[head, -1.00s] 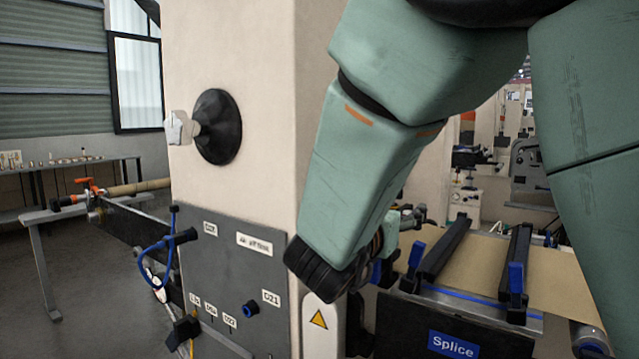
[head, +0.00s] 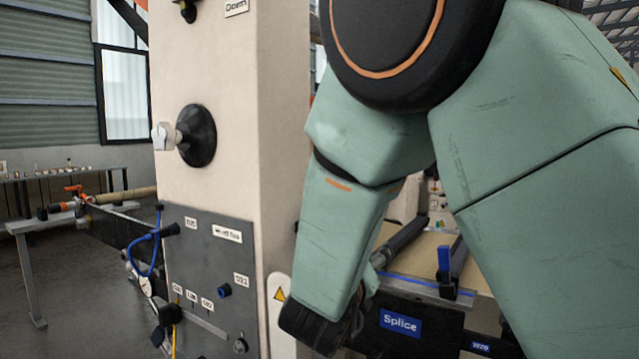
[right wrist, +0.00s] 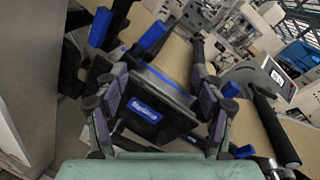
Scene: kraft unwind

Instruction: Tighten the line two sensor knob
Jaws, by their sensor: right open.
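The label print is too small to tell which one is the line two sensor knob. My left gripper is not in view.
A pale knob on a black round base (head: 196,136) sticks out from the column above the panel. A blue cable (head: 150,258) hangs at the panel's left. The splice table, with a blue Splice sign (head: 401,322), stands right of the column. Open floor lies at left.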

